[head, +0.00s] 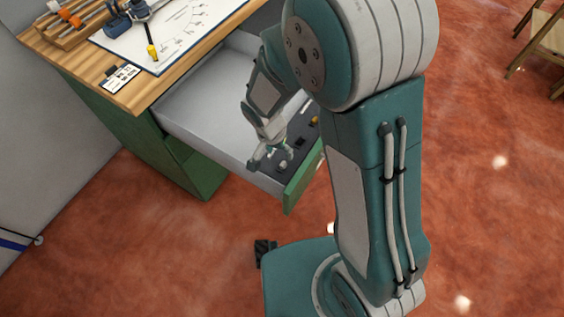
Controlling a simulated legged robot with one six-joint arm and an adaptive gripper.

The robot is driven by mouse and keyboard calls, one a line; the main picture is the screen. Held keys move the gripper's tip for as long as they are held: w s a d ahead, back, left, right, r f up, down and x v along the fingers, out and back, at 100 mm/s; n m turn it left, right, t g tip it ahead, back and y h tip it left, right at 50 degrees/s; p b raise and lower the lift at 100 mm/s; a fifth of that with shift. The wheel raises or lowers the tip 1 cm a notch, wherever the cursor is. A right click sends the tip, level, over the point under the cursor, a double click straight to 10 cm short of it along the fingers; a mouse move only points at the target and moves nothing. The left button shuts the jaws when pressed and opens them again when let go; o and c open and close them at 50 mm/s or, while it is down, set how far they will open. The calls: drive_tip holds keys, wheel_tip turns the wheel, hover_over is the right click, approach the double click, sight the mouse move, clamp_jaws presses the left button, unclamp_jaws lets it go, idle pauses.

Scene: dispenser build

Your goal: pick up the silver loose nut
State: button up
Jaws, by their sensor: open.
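My gripper (270,160) is in the head view, reaching down into the open drawer (200,115) of the workbench. Its fingers are spread, and I see nothing held between them. A small pale, silvery piece (283,166) lies on the dark drawer floor close to the fingertips. It may be the silver loose nut, but it is too small to tell its shape. I cannot tell whether a finger touches it. My arm hides part of the drawer's right side.
The green drawer front (302,180) and pale side wall bound the space around my gripper. Small black pieces (300,141) and a yellow piece (315,120) lie farther right in the drawer. The wooden bench top (120,90) holds a tool rack (70,22) and a white sheet (185,30).

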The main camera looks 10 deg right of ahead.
sight(283, 166)
drive_tip(key=shift+w+d+f, duration=0.1)
drive_tip(key=shift+d+f, duration=0.05)
drive_tip(key=shift+f, duration=1.55)
drive_tip(key=shift+w+d+f, duration=0.1)
drive_tip(key=shift+d+f, duration=0.05)
drive_tip(key=shift+f, duration=1.55)
clamp_jaws()
